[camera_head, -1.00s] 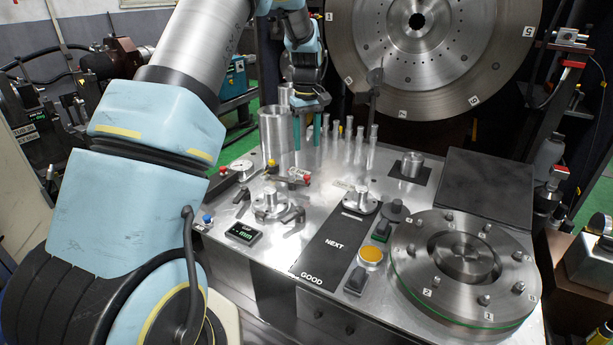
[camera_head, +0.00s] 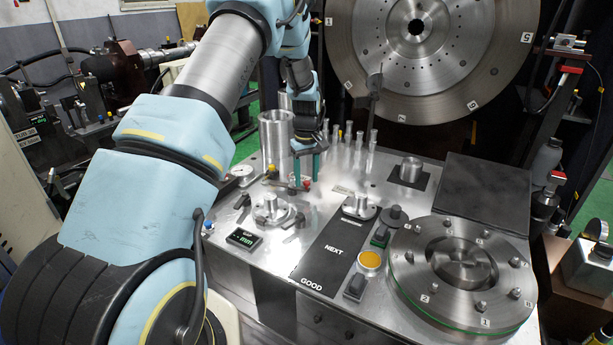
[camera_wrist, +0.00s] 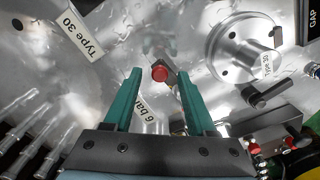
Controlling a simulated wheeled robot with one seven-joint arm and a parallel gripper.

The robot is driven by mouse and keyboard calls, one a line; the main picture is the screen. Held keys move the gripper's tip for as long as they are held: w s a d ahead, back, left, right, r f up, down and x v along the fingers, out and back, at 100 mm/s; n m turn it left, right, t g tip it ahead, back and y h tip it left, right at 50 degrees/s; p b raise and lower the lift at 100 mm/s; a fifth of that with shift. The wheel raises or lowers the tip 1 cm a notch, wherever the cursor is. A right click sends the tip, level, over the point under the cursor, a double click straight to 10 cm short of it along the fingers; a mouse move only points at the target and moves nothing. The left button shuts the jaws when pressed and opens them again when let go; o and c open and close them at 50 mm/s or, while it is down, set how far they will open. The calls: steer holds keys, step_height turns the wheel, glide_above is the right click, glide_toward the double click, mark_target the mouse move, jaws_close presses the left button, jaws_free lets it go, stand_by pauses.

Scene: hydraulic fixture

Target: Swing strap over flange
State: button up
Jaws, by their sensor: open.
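A silvery flange (camera_head: 270,210) sits in the fixture at the left of the steel bench top; its round plate shows at the upper right of the wrist view (camera_wrist: 238,50). A dark strap (camera_head: 294,217) lies beside it at its right, and another dark strap (camera_head: 242,200) at its left. A black strap-like piece (camera_wrist: 268,96) also shows near the flange in the wrist view. My gripper (camera_head: 306,170) is open, its green fingers pointing down behind the flange. A red knob (camera_wrist: 159,73) on a lever, near a "6 bar" label, appears between the fingertips; contact cannot be told.
A second flange-like part (camera_head: 359,204) stands on the black NEXT/GOOD strip (camera_head: 333,250). A gauge (camera_head: 242,172) is at the left, a large bolted disc (camera_head: 425,285) at the right.

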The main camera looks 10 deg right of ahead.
jaws_close()
stand_by(1.3)
